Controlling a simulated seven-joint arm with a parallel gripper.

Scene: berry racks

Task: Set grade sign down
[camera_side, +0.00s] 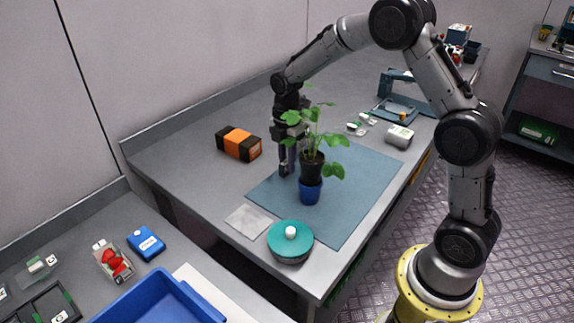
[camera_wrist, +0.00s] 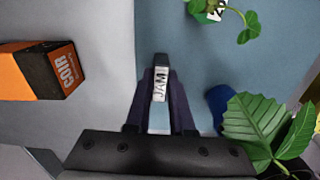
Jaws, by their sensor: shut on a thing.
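The grade sign (camera_wrist: 159,84) is a small dark piece with a white face reading "JAM", seen in the wrist view. My gripper (camera_wrist: 160,92) is shut on it, with one dark finger on each side. In the side view my gripper (camera_side: 286,170) points down low over the left part of the blue-grey mat (camera_side: 345,220). The sign is hard to make out there. I cannot tell whether it touches the mat.
A leafy plant in a black pot (camera_side: 313,166) sits on a blue pot (camera_side: 308,193), close right of my gripper. An orange-black COIR block (camera_side: 239,143) lies left. A teal-lidded bowl (camera_side: 290,236) and pale square (camera_side: 250,220) lie in front. The mat's front is clear.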

